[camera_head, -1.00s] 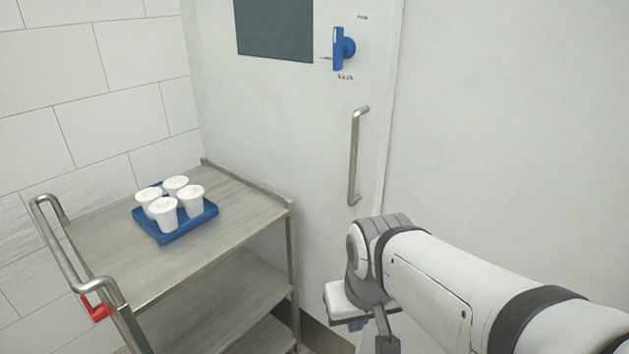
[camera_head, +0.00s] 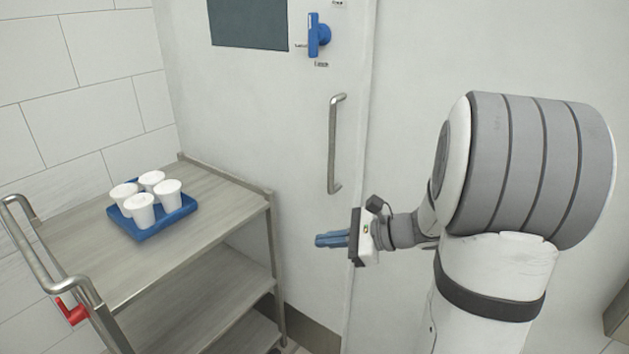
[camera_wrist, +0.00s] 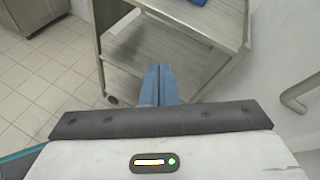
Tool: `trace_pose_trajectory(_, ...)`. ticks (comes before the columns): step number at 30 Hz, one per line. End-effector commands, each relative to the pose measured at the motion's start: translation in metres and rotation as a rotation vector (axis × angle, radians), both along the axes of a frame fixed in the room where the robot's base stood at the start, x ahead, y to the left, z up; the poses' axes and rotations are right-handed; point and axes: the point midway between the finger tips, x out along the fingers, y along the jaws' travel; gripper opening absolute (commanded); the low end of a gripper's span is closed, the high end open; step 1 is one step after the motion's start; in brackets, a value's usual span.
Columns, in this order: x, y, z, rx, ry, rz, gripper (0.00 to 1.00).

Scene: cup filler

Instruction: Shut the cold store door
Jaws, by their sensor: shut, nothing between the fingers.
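The white cold store door (camera_head: 258,120) fills the middle of the head view, with a dark window at its top. Its vertical steel pull handle (camera_head: 335,145) sits near the door's right edge, and a blue latch lever (camera_head: 318,36) is above it. The handle also shows at the right of the wrist view (camera_wrist: 300,93). My gripper (camera_head: 318,240) is below the handle, apart from it, with its blue fingers pointing left. In the wrist view the fingers (camera_wrist: 159,70) are together and hold nothing. Whether the door is fully against its frame is hard to tell.
A steel trolley (camera_head: 225,205) stands against the door's left side. It carries a blue tray (camera_head: 178,217) with several white cups (camera_head: 140,210). Its push bar (camera_head: 45,262) has a red clip (camera_head: 72,311). Tiled floor (camera_wrist: 45,85) is clear left of the trolley in the wrist view.

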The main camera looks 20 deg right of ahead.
Motion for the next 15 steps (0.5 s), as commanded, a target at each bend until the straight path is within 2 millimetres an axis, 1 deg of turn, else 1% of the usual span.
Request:
trace_pose_trajectory(1, 0.016, -0.029, -0.005, 0.109, 0.011, -0.121, 0.0)
trace_pose_trajectory(2, 0.025, -0.045, -0.004, 0.169, 0.01, -0.186, 0.0)
trace_pose_trajectory(3, 0.034, -0.066, -0.004, 0.242, 0.007, -0.264, 0.0)
trace_pose_trajectory(5, 0.044, -0.094, -0.004, 0.336, -0.004, -0.365, 0.0)
trace_pose_trajectory(6, 0.048, -0.112, -0.005, 0.386, -0.012, -0.42, 0.0)
trace_pose_trajectory(7, 0.051, -0.123, -0.005, 0.419, -0.017, -0.456, 0.0)
trace_pose_trajectory(9, 0.054, -0.143, -0.006, 0.476, -0.031, -0.52, 0.0)
trace_pose_trajectory(11, 0.056, -0.154, -0.007, 0.508, -0.039, -0.554, 0.0)
trace_pose_trajectory(13, 0.059, -0.16, -0.006, 0.527, -0.045, -0.572, 0.0)
trace_pose_trajectory(15, 0.064, -0.159, -0.006, 0.532, -0.046, -0.577, 0.0)
